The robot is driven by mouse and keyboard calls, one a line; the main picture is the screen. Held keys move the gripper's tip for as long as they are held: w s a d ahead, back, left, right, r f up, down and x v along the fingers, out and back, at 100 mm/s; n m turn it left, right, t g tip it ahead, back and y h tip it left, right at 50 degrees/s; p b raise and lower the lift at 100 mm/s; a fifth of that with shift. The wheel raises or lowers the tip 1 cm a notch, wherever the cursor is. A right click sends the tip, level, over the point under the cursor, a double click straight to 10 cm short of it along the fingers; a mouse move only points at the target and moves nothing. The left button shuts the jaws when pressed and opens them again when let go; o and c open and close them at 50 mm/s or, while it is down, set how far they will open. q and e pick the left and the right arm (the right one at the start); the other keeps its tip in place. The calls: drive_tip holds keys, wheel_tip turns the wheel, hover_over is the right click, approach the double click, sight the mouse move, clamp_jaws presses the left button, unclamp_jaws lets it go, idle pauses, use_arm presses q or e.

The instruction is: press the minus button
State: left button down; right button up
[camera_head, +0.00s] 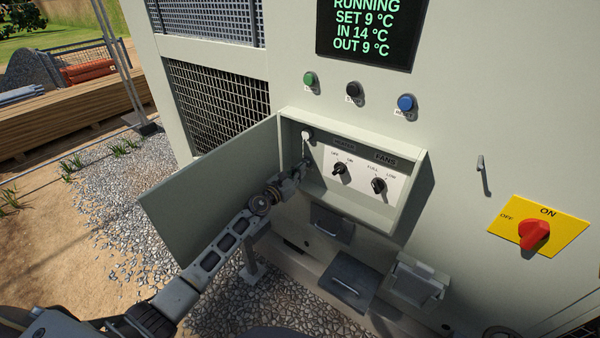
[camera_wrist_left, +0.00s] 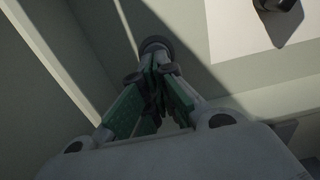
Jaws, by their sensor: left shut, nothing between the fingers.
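My left gripper (camera_head: 303,163) reaches from the lower left into the open control box, at the left side of its inner panel. In the left wrist view its fingers (camera_wrist_left: 160,73) are closed together with nothing between them. A dark round piece (camera_wrist_left: 154,43) shows right at the fingertips; I cannot tell whether they touch it. No minus mark is legible, so I cannot tell whether this is the minus button. A white round knob (camera_head: 306,134) sits above the gripper in the box. My right gripper is not in view.
The box door (camera_head: 210,190) stands open at left. The white panel holds two black rotary switches (camera_head: 339,169) (camera_head: 378,185). Above are green (camera_head: 310,79), black (camera_head: 353,89) and blue (camera_head: 406,103) buttons and a display (camera_head: 367,30). A red switch (camera_head: 534,234) is at right.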

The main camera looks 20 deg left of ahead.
use_arm(q)
drive_tip(key=shift+w, duration=0.1)
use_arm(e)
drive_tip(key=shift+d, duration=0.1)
use_arm(q)
drive_tip(key=shift+w+d+r, duration=0.1)
drive_tip(key=shift+w+d, duration=0.2)
drive_tip(key=shift+w, duration=0.35)
drive_tip(key=shift+r, duration=0.15)
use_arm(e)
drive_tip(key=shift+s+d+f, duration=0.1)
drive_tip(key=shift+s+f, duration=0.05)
use_arm(q)
drive_tip(key=shift+w+r, duration=0.1)
drive_tip(key=shift+r, duration=0.05)
